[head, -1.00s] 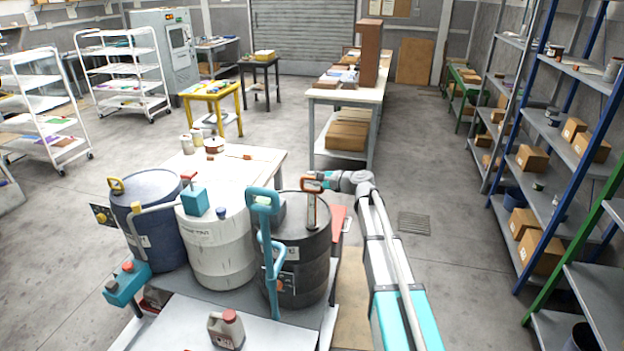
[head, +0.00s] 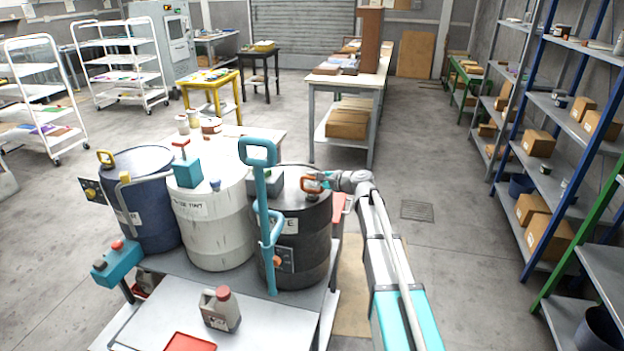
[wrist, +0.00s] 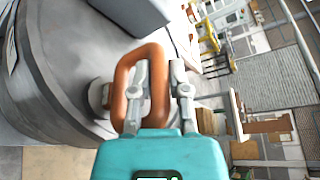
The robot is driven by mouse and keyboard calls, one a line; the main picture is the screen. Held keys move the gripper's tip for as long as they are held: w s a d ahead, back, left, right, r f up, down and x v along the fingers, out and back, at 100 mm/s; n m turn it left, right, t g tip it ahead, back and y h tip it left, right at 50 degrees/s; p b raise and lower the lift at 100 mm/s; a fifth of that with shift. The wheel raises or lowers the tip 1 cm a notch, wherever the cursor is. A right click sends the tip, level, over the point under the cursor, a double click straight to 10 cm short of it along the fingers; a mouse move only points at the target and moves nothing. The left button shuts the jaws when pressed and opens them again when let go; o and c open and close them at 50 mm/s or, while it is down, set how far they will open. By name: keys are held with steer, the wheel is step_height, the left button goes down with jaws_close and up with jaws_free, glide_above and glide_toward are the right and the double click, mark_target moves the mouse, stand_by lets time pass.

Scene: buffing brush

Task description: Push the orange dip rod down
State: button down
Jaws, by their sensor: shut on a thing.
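The orange loop handle of the dip rod (head: 311,187) is low over the lid of the black drum (head: 305,235), on the lid's right side. In the wrist view the orange handle (wrist: 120,85) is large and close, with one side of its loop between my fingers. My gripper (head: 324,181) is shut on the handle from the right; its grey fingers show in the wrist view (wrist: 160,78). Little of the rod shows below the handle; its lower part is hidden.
A tall teal pump handle (head: 259,190) stands in front of the black drum. A white drum (head: 215,230) and a blue drum (head: 140,205) stand to its left. A jug (head: 220,308) is on the bench in front. Open floor lies to the right, before the shelves (head: 560,130).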

steer(key=shift+s+f+b, duration=0.15)
steer(key=shift+f+b, duration=0.15)
steer(key=shift+f, duration=0.15)
steer(key=c, duration=0.6)
jaws_free()
steer(key=shift+f, duration=0.1)
steer(key=shift+d, duration=0.1)
steer(key=f+v, duration=0.2)
steer(key=v, duration=1)
steer(key=shift+s+d+f, duration=0.15)
steer(key=shift+s+d, duration=0.2)
steer(key=shift+d, duration=0.1)
steer(key=shift+a, duration=0.1)
